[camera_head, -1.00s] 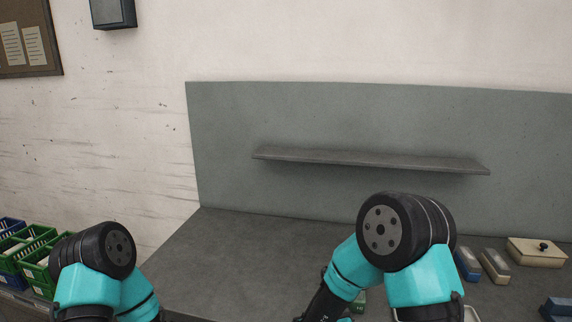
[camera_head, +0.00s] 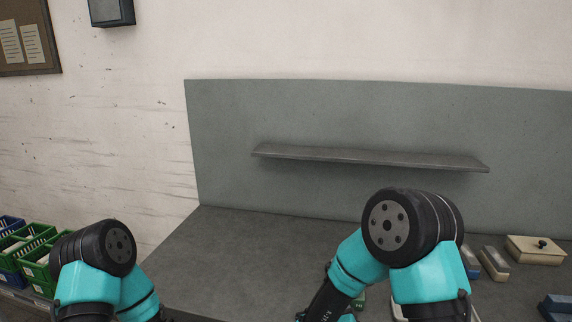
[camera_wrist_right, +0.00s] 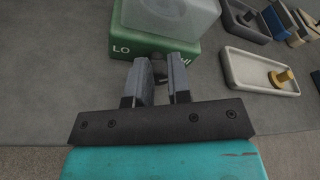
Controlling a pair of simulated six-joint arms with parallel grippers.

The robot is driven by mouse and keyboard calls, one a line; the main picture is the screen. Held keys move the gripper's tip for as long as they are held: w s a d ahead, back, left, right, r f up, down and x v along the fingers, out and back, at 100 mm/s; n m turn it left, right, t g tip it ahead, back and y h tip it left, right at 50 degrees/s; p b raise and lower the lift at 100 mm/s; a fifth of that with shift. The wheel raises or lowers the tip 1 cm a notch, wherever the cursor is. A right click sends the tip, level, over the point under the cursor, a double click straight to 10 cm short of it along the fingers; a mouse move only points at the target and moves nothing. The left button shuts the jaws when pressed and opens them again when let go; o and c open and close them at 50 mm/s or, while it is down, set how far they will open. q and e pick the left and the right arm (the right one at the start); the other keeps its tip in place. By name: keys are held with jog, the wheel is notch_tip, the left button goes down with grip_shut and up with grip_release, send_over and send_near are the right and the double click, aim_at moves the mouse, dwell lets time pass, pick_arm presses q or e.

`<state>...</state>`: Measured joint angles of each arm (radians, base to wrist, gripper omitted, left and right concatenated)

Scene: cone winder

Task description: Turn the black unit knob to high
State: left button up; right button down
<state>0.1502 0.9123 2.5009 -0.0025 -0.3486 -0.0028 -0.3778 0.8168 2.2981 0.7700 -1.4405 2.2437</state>
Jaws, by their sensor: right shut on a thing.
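A green unit (camera_wrist_right: 125,46) with a pale, translucent block (camera_wrist_right: 172,16) on top shows at the top of the right wrist view. Its front face is marked LO on the left, with a partly hidden marking on the right. The black knob (camera_wrist_right: 159,67) sits on that face, mostly hidden between the fingers. My right gripper (camera_wrist_right: 161,70) is shut on the knob, with one finger on each side. The knob's setting cannot be read. In the head view my right arm covers most of the unit. My left gripper is out of the frame; only its arm shows.
A cream tray (camera_wrist_right: 240,72) with a brass peg (camera_wrist_right: 283,76) lies right of the unit. A beige box (camera_head: 520,247) with a black top knob stands at the bench's right. A shelf (camera_head: 370,158) crosses the back panel. Green crates (camera_head: 36,270) stand far left. The bench's left-middle is clear.

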jog(key=shift+w+r, duration=0.35)
jog(key=shift+r, duration=0.2)
jog(key=shift+s+a, duration=0.15)
jog(key=shift+s, duration=0.15)
jog(key=shift+s+a+f, duration=0.1)
jog(key=shift+s+a, duration=0.1)
jog(key=shift+s, duration=0.7)
jog(key=shift+s+a+f, duration=0.1)
jog(key=shift+s+a, duration=0.05)
jog(key=shift+s, duration=0.7)
jog(key=shift+s+a, duration=0.2)
jog(key=shift+s, duration=0.7)
